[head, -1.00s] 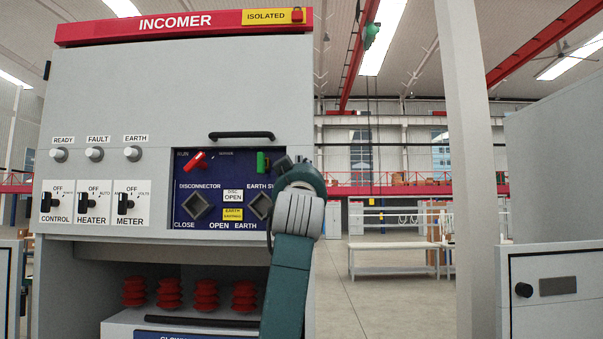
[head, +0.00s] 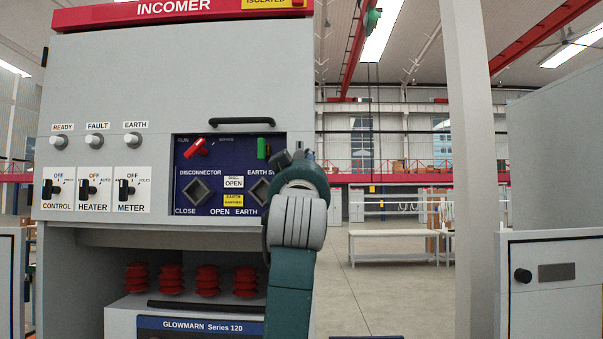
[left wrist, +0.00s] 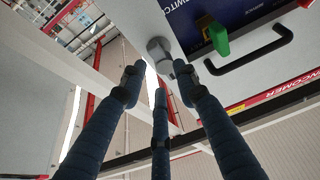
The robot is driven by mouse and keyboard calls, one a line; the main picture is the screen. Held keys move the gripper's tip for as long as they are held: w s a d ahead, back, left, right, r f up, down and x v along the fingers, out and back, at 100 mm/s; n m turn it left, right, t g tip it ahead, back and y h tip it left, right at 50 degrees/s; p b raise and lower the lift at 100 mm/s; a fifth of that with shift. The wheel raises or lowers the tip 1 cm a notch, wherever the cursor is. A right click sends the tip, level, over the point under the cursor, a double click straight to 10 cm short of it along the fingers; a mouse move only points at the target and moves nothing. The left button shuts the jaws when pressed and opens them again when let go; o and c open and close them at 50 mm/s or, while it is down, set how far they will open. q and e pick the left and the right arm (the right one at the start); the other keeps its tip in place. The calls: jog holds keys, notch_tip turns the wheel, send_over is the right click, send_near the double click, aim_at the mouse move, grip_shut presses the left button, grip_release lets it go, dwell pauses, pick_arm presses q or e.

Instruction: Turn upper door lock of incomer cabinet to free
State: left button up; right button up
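The incomer cabinet (head: 110,90) fills the left of the head view. In the left wrist view, a round grey metal lock with a short lever (left wrist: 157,47) sits on the grey door beside the blue panel; I take it as the upper door lock. In the head view my left wrist covers the panel's right edge. My right gripper is not in view.
A green lever (left wrist: 218,38) and a black door handle (left wrist: 250,60) are close to the fingers. The blue panel (head: 212,170) carries a red lever (head: 196,147) and square sockets. A white column (head: 470,150) and grey cabinet (head: 550,285) stand at right.

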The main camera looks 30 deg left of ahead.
pick_arm(q)
jog(key=v, duration=0.5)
jog(key=shift+s+d, duration=0.1)
jog(key=shift+s, duration=0.05)
